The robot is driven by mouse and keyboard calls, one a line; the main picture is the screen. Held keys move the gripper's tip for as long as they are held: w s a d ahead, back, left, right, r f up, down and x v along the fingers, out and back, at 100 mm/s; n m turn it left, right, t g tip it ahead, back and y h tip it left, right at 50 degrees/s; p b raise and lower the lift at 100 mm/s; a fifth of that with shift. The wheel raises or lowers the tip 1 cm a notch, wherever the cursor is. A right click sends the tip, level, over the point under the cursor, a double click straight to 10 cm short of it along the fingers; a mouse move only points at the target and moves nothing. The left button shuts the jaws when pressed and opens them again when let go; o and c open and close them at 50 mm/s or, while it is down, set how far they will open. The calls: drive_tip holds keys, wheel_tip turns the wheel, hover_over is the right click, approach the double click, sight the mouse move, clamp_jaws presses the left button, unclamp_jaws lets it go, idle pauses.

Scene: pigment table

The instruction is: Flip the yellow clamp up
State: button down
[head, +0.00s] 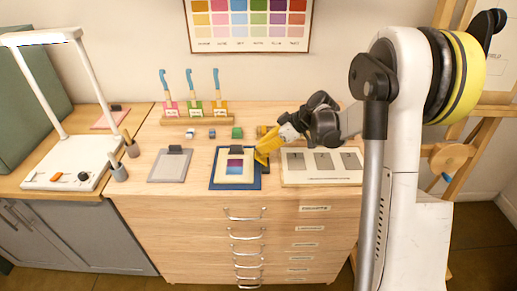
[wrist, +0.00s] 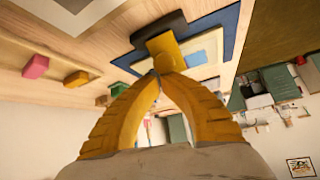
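The yellow clamp (wrist: 168,52) shows in the wrist view, with a black base (wrist: 158,32) at the edge of the blue board (head: 222,183). The board lies on the wooden table and carries a cream frame with a purple-blue sheet. In the head view my gripper (head: 262,156) reaches down from the right to the board's right side and mostly hides the clamp. In the wrist view my gripper's yellow fingers (wrist: 157,74) meet at their tips, right at the clamp's near end. Whether they touch it is not clear. I see nothing pinched between them.
A grey board (head: 168,167) with a dark clip lies left of the blue board. A pale panel (head: 320,178) with grey patches lies to its right. Small coloured blocks (head: 237,132) and a rack of blue-handled tools (head: 196,120) stand behind. A white lamp (head: 75,165) stands at left.

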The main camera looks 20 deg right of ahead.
drive_tip(key=shift+s+d, duration=0.2)
drive_tip(key=shift+d, duration=0.35)
drive_tip(key=shift+s+d, duration=0.15)
drive_tip(key=shift+d, duration=0.45)
